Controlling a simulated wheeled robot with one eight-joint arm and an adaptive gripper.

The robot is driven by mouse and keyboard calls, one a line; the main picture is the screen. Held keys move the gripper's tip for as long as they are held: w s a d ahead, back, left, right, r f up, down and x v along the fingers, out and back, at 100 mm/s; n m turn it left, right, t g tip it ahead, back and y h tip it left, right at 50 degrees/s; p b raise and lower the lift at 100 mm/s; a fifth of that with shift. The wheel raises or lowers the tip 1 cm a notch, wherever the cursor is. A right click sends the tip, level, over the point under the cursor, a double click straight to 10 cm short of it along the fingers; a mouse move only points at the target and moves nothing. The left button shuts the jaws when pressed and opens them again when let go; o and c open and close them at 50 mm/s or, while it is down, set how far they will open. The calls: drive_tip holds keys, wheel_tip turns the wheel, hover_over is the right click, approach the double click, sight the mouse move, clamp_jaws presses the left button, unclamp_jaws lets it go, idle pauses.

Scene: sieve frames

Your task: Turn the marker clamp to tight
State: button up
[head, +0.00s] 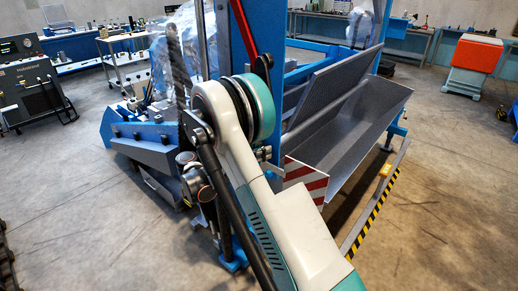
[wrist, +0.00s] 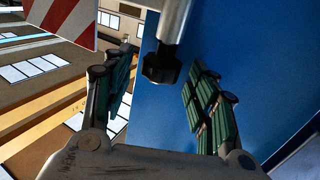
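In the wrist view, a dark, faceted knob (wrist: 161,66) sits at the lower end of a grey metal rod (wrist: 174,22). It looks like the marker clamp, but no marking for tight or loose is readable. My gripper (wrist: 160,76) is open, with one green-padded finger left of the knob and the other right of it. Gaps show on both sides and no contact is visible. How far the knob is from the fingertips in depth is hard to tell. In the head view, my own arm covers the middle, and neither gripper nor knob can be made out clearly.
A blue panel (wrist: 250,70) stands close behind the right finger. A red-and-white striped plate (head: 305,182) is at the end of a grey trough (head: 365,125). A yellow-black striped bar (head: 372,215) lies near the floor. Open floor (head: 450,200) extends right.

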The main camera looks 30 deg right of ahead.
drive_tip(key=w+a, duration=0.1)
drive_tip(key=a, duration=1.1)
drive_tip(key=shift+w, duration=0.25)
